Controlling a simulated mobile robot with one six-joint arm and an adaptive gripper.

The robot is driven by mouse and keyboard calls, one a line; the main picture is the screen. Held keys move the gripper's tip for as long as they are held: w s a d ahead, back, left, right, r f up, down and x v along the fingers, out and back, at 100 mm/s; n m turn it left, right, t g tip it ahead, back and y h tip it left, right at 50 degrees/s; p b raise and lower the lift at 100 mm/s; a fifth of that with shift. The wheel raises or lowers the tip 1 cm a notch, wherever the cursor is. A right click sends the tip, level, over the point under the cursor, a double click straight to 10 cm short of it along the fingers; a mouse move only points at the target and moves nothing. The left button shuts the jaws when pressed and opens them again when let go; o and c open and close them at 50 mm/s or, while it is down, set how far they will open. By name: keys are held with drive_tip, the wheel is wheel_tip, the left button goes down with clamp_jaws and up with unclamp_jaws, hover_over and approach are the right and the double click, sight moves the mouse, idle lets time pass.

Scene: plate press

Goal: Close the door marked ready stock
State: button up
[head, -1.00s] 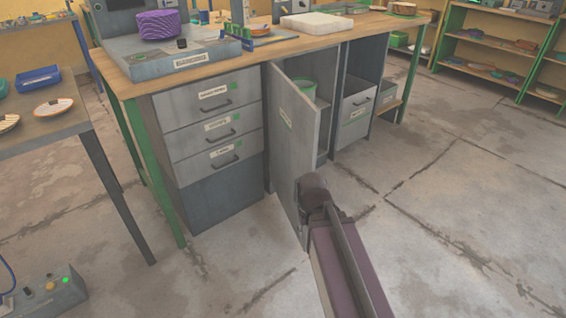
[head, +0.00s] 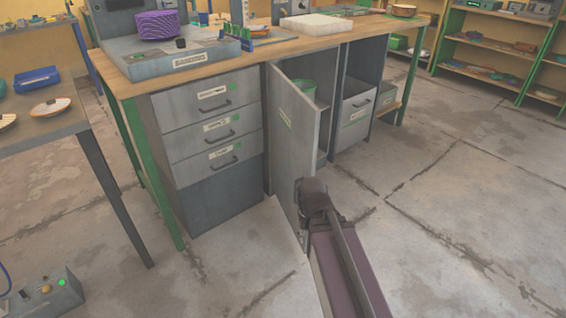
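A grey cabinet door (head: 284,131) stands ajar under the workbench, swung out toward me from its hinge at the left of the opening. A green container (head: 302,91) shows inside the cabinet behind the door. My gripper (head: 304,226) is low at the door's free edge, at its lower part. My own arm hides most of the gripper, so its fingers and any contact with the door are unclear.
Left of the door is a stack of grey drawers (head: 216,125) with handles. To its right is an open compartment with a drawer (head: 355,112). A side table (head: 60,122) stands at the left. Green shelves (head: 483,65) stand far right. The floor right of my arm is clear.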

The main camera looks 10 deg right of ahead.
drive_tip(key=shift+w, duration=0.1)
clamp_jaws()
drive_tip(key=w+r+n+h+p, duration=0.1)
drive_tip(key=w+r+n+h, duration=0.1)
drive_tip(key=w+r+h, duration=0.75)
drive_tip(key=w+a+r+t+h+p, duration=0.1)
drive_tip(key=w+a+r+t+h, duration=0.2)
drive_tip(key=w+a+r+h, duration=0.5)
drive_tip(key=w+a+r, duration=0.2)
drive_tip(key=a+r, duration=0.1)
drive_tip(key=shift+w+a+r, duration=0.15)
drive_tip(key=shift+w+r, duration=0.05)
drive_tip(key=shift+r, duration=0.05)
